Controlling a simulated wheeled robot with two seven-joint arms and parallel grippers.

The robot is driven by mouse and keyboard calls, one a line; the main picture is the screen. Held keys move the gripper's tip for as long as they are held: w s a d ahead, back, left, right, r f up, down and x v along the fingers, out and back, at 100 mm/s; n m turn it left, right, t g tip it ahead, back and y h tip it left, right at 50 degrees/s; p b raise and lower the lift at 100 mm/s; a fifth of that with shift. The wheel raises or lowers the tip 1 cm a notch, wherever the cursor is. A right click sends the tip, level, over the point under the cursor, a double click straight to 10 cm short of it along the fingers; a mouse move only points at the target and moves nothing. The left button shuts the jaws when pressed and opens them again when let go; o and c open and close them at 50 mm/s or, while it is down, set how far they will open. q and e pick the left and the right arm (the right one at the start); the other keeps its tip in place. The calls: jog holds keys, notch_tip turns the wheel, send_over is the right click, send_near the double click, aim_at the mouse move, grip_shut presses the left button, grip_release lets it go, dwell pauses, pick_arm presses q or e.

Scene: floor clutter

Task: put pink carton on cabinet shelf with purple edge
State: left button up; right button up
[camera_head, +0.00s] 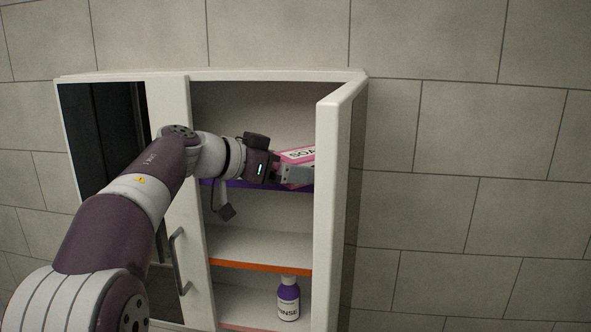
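The pink carton (299,153), with a white label and dark letters, is in the upper part of the open cabinet bay, looking slightly tilted. My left gripper (294,174) reaches in from the left, with a grey finger across the carton's front; it appears shut on the carton. The far finger is hidden. The shelf with the purple edge (237,184) runs just below the gripper and carton. I cannot tell whether the carton touches the shelf. My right gripper is not in view.
The white cabinet's right door (334,200) stands open, close to the carton's right. A lower shelf has an orange edge (260,266). A purple bottle (288,300) stands in the bottom compartment. The left side has a dark panel (100,130) and a handle (180,262).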

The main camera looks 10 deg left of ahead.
pick_arm(q)
jog(key=b+v, duration=0.1)
jog(key=v, duration=0.9)
jog(key=shift+b, duration=0.4)
jog(key=shift+s+a, duration=0.15)
